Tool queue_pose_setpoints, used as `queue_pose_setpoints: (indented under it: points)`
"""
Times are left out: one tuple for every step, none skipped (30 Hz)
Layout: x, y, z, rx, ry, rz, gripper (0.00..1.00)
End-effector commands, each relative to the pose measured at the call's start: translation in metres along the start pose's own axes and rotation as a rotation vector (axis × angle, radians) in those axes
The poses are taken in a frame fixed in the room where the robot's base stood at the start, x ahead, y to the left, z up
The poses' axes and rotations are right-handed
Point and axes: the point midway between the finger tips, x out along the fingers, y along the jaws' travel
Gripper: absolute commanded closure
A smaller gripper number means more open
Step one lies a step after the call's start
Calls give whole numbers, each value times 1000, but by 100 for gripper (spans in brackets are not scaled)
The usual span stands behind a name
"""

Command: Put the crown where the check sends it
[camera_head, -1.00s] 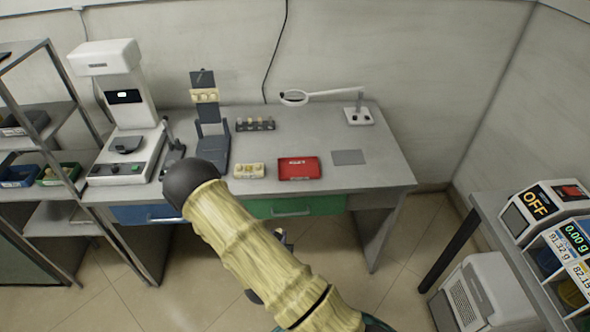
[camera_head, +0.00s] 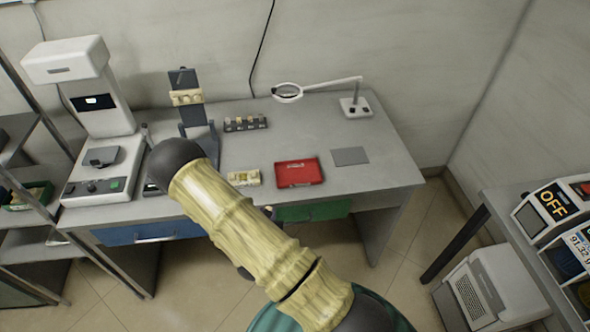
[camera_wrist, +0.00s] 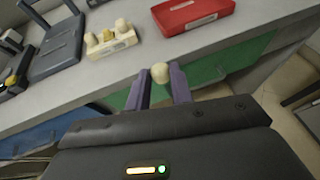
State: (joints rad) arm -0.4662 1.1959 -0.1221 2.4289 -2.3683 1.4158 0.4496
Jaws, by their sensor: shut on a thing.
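The crown (camera_wrist: 160,70) is a small cream-coloured piece. In the wrist view it sits between the tips of my gripper (camera_wrist: 160,82), whose two grey-purple fingers are shut on it. My gripper holds it in front of the bench's front edge, with the green drawer behind. In the head view my arm hides most of the gripper, and the crown cannot be made out. A pale block with several tooth-like pegs (camera_head: 244,178) lies on the bench, left of a red tray (camera_head: 299,173); both also show in the wrist view.
The bench (camera_head: 385,182) also holds a white machine (camera_head: 100,130), a dark stand with a tooth model (camera_head: 187,98), a small rack (camera_head: 246,124), a grey mat (camera_head: 350,156) and a magnifier (camera_head: 289,92). Blue (camera_head: 150,232) and green (camera_head: 312,211) drawers are below.

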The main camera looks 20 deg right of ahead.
Motion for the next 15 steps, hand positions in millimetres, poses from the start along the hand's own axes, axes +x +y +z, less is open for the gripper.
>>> queue_pose_setpoints:
  points:
    - [-1, 2, 0, -1, 0, 4, 99]
    - [-1, 2, 0, -1, 0, 5, 99]
    - [-1, 3, 0, -2, 0, 7, 99]
    - [-2, 4, -1, -3, 0, 8, 99]
    - [-2, 4, -1, -3, 0, 10, 99]
    - [-2, 5, -1, -4, 0, 11, 99]
    - [-2, 5, -1, -4, -1, 11, 99]
    - [-1, 6, -1, -3, -2, 9, 99]
    - [2, 5, 0, -2, -4, 4, 99]
    - [6, 5, 1, 0, -6, -2, 99]
    - [10, 4, 2, 2, -9, -11, 99]
    - [18, 2, 4, 6, -13, -27, 99]
    - [25, 1, 7, 9, -18, -40, 99]
    - [33, 0, 10, 13, -21, -55, 99]
    - [45, -4, 16, 19, -26, -79, 99]
